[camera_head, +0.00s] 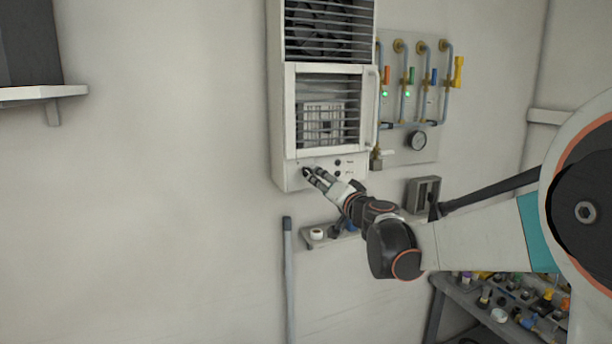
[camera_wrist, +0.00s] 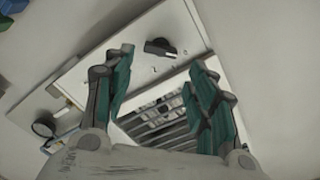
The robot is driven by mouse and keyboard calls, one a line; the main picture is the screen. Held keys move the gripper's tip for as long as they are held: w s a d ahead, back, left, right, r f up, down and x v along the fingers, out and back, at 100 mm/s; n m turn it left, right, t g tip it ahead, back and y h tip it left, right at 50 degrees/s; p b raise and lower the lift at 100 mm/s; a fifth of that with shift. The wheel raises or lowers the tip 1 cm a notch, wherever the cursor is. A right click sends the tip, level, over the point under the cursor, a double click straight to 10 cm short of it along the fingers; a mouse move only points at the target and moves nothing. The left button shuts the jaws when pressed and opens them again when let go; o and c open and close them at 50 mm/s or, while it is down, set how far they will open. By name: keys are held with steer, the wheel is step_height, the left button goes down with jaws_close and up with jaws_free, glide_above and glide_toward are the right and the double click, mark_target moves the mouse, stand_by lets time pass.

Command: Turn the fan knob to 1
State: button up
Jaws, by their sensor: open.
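The fan unit (camera_head: 283,110) is a white wall box with slatted grilles and a control panel along its bottom. In the wrist view the black fan knob (camera_wrist: 160,47) sits on the white panel, with small marks around it too blurred to read. My gripper (camera_head: 312,176) is at the panel's lower left in the head view, its fingertips covering part of the knob area. In the wrist view my gripper (camera_wrist: 165,62) has its two fingers spread wide, one on either side of the knob. The fingers look apart from the knob, and nothing is between them but the panel behind.
Right of the unit is a board with pipes, coloured valves and a round gauge (camera_head: 418,140). Below is a small shelf (camera_head: 308,240) with a white roll (camera_head: 317,234). A cluttered table (camera_head: 452,290) stands at lower right.

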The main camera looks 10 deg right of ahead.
steer(key=w+a, duration=0.1)
steer(key=w, duration=0.7)
steer(key=shift+w+a, duration=0.25)
steer(key=shift+a, duration=0.15)
steer(key=shift+c, duration=0.3)
steer(key=c, duration=0.7)
